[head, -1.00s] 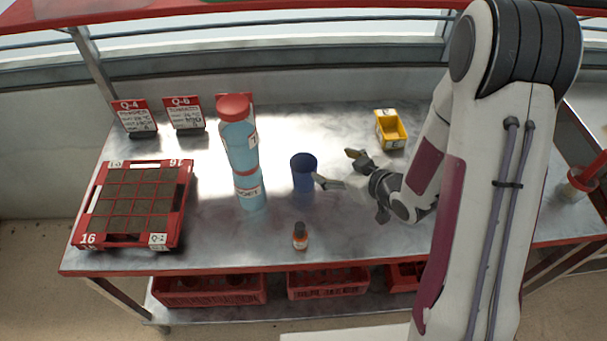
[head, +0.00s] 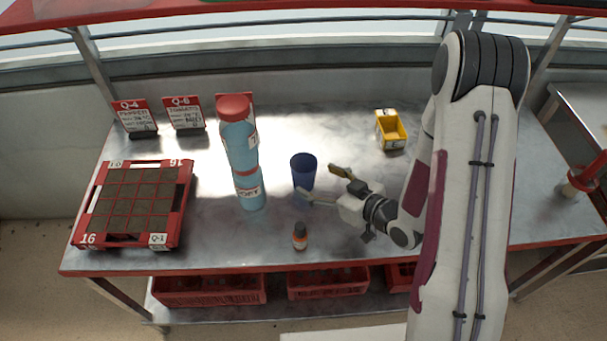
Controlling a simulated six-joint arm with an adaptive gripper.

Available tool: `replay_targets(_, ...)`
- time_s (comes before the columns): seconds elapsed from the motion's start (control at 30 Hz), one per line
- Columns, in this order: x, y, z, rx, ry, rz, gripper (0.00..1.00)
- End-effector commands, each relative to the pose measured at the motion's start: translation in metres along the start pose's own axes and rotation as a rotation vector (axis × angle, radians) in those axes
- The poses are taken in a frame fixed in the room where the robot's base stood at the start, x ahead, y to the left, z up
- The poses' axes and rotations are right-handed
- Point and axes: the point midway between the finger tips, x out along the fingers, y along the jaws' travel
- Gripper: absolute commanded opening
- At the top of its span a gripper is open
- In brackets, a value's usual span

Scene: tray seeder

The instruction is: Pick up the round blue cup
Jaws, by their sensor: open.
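The round blue cup (head: 303,170) stands upright on the metal table, near its middle, with its open top facing up. My gripper (head: 322,183) is just right of the cup, with its fingers spread and pointing left toward it. One finger is behind and right of the cup; the other reaches in front of the cup's lower part. I cannot tell whether either finger touches the cup. Nothing is held in the gripper.
A tall light-blue bottle (head: 240,155) with a red cap stands left of the cup. A small orange bottle (head: 300,237) stands in front. A red seed tray (head: 183,205) and sign cards (head: 134,116) are at left.

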Motion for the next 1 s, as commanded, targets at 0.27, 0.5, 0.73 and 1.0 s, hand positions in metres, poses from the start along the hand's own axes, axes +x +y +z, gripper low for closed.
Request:
replay_targets(0.27,0.016,0.0,0.001,-0.001,-0.001,-0.002,0.67)
replay_targets(0.5,0.026,0.001,0.001,0.0,-0.001,-0.001,0.67)
replay_targets(0.73,0.026,0.001,0.001,0.0,-0.001,0.0,0.67)
replay_targets(1.0,0.037,0.002,0.002,-0.001,-0.002,-0.001,0.67)
